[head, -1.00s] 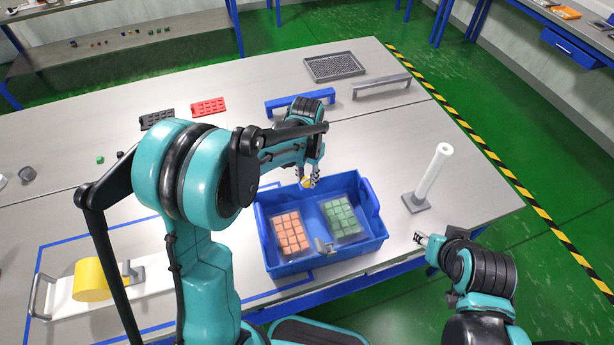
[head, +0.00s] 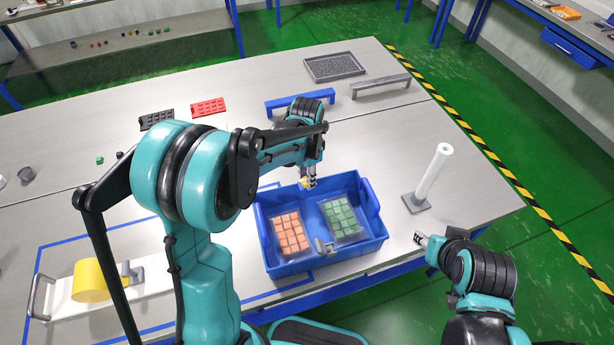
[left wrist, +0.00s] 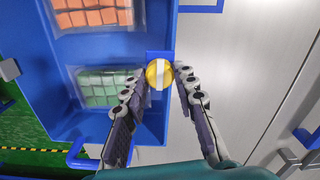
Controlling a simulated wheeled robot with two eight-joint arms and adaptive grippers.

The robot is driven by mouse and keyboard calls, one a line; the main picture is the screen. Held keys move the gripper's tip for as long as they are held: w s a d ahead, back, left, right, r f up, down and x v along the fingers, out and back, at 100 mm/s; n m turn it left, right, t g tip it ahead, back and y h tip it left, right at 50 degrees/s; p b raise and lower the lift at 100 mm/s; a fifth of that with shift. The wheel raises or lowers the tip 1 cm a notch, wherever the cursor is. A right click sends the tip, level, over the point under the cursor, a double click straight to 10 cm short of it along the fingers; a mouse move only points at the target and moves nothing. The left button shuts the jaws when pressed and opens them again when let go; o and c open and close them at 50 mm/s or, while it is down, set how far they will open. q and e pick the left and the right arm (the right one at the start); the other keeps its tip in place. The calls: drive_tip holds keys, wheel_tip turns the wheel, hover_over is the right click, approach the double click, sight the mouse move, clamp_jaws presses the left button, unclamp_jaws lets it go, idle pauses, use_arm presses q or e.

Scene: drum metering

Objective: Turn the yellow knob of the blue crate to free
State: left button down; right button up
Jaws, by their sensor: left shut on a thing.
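The blue crate (head: 322,258) stands on the grey table near its front edge. Its round yellow knob (head: 304,184) is on the far wall, partly hidden by my left gripper (head: 309,182). In the left wrist view, the knob (left wrist: 152,76) shows a pale stripe across its face, and the fingertips sit on its two sides. My left gripper (left wrist: 160,74) is shut on the knob. My right gripper (head: 421,239) is apart from the crate, to its right by the table's front edge; it is too small to tell whether it is open.
The crate holds a pack of orange cubes (head: 291,234) and a pack of green cubes (head: 341,217). A white post on a grey base (head: 417,203) stands right of the crate. A blue bar handle (head: 300,101) and grey bar handle (head: 381,86) lie behind.

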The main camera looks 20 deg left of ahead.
sight(305, 182)
use_arm(q)
drive_tip(key=c, duration=1.2)
unclamp_jaws()
drive_tip(key=shift+r, duration=0.1)
wheel_tip(305, 182, up, 12)
drive_tip(key=shift+f, duration=0.1)
drive_tip(key=shift+s, duration=0.1)
drive_tip(key=s+a+f+n+t+b, duration=0.1)
drive_tip(key=s+n+t, duration=0.1)
drive_tip(key=s, duration=0.3)
drive_tip(key=s+f+n+t+b, duration=0.1)
drive_tip(key=s+n+t, duration=0.1)
drive_tip(key=s+n, duration=0.2)
drive_tip(key=s+a+f+n+t+b, duration=0.1)
drive_tip(key=s+f+n+t, duration=0.1)
drive_tip(key=s, duration=0.6)
drive_tip(key=shift+a+n+t, duration=0.35)
drive_tip(key=shift+n+t, duration=0.15)
drive_tip(key=shift+t, duration=0.1)
